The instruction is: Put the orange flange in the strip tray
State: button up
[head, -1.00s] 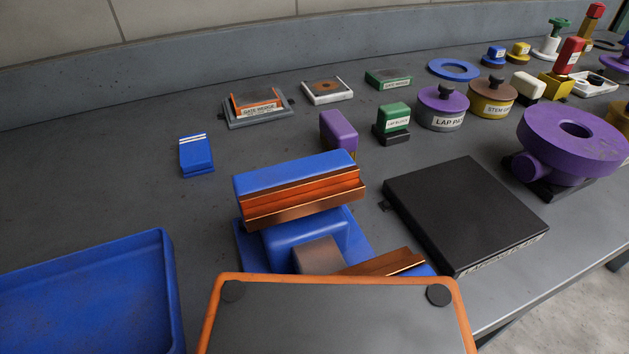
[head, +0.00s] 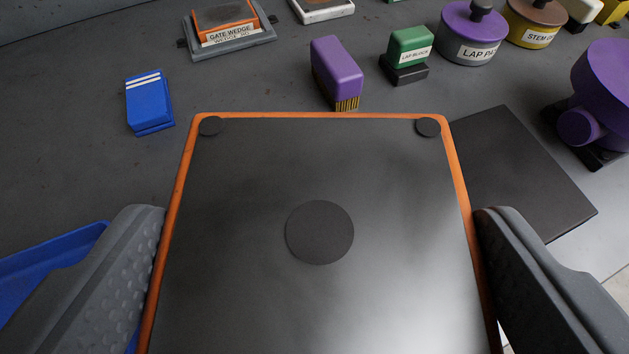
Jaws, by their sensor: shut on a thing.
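The orange flange (head: 320,290) is a square plate with an orange edge, a dark grey face, dark round spots at two corners and a dark round centre. It fills the lower middle of the head view. My gripper (head: 320,232) is shut on it, one grey finger along each side. The flange is close to the camera and hides the bench behind it. A blue tray (head: 62,258) shows at the lower left, mostly behind my left finger. No label on it is readable, so I cannot tell if it is the strip tray.
A blue block (head: 149,101), purple brush (head: 336,72) and green lap block (head: 409,46) stand beyond the flange. A flat black plate (head: 520,170) lies at right, near a purple fitting (head: 605,80). A gate wedge stand (head: 228,33) is at the back. Bare bench lies at left.

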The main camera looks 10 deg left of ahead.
aim_at(316, 287)
jog(key=shift+w+a, duration=0.2)
jog(key=shift+w, duration=0.3)
jog(key=shift+f, duration=0.1)
jog(key=shift+f+p, duration=0.4)
jog(key=shift+f, duration=1.25)
jog(key=shift+f+b, duration=0.35)
jog(key=shift+f, duration=0.25)
jog(key=o, duration=1.4)
jog(key=shift+o, duration=0.2)
